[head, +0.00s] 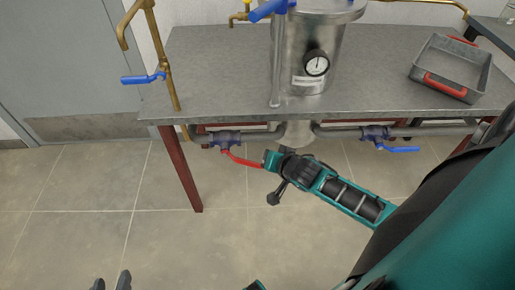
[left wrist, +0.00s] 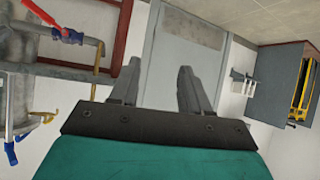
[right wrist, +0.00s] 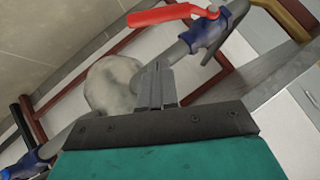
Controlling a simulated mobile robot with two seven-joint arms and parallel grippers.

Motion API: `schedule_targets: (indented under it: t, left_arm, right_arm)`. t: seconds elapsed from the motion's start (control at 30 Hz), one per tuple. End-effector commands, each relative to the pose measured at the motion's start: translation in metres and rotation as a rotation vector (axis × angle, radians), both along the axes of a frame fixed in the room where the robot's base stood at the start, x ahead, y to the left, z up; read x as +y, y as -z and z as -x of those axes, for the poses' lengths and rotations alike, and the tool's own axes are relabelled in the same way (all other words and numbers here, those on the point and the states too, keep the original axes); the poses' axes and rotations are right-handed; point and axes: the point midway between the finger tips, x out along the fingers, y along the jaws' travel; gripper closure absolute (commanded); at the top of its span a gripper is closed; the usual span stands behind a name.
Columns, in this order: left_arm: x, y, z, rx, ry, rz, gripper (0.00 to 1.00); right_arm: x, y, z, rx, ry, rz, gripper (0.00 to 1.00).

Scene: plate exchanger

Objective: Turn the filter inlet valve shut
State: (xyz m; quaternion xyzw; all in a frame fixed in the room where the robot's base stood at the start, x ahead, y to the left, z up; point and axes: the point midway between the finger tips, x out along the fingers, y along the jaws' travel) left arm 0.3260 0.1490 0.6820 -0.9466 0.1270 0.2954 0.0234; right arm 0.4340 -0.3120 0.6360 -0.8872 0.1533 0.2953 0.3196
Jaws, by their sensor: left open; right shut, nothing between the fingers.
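A valve with a blue-grey body (head: 222,138) and a red lever (head: 243,160) sits on the pipe under the table's front edge. The lever slants down and right, at an angle to the pipe. In the right wrist view the red lever (right wrist: 165,14) is at the top, beyond my right gripper (right wrist: 156,66), which is shut and empty. In the head view its fingers are hidden by my own wrist, close to the lever's end. My left gripper (head: 111,281) is open and empty at the bottom left, away from the valve. The left wrist view also shows the valve body (left wrist: 68,36).
A second valve with a blue lever (head: 400,149) is on the same pipe run to the right. The steel filter vessel with a gauge (head: 317,63) stands on the table (head: 220,75). A grey tray (head: 452,65) with red handles is at right. The floor at left is clear.

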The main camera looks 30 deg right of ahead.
Motion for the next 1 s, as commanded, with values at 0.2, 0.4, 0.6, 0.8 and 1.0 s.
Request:
schedule_targets:
  t: [0.2, 0.4, 0.6, 0.8, 1.0]
  left_arm:
    - [-0.003, 0.007, -0.009, -0.026, -0.001, 0.011, 0.53]
    - [-0.003, 0.021, -0.008, -0.021, -0.001, 0.01, 0.53]
    - [-0.002, 0.026, -0.006, -0.017, -0.001, 0.008, 0.53]
    - [0.0, 0.027, -0.004, -0.012, 0.002, 0.002, 0.53]
    - [0.001, 0.029, -0.003, -0.011, 0.004, -0.002, 0.53]
  right_arm:
    - [-0.004, 0.03, -0.035, -0.002, -0.002, 0.003, 1.0]
    - [0.009, 0.055, -0.04, -0.001, -0.001, -0.001, 1.0]
    - [0.013, 0.061, -0.042, 0.0, -0.002, -0.001, 1.0]
    - [0.014, 0.061, -0.042, 0.0, -0.002, -0.001, 1.0]
    - [0.013, 0.062, -0.042, -0.003, -0.002, -0.005, 1.0]
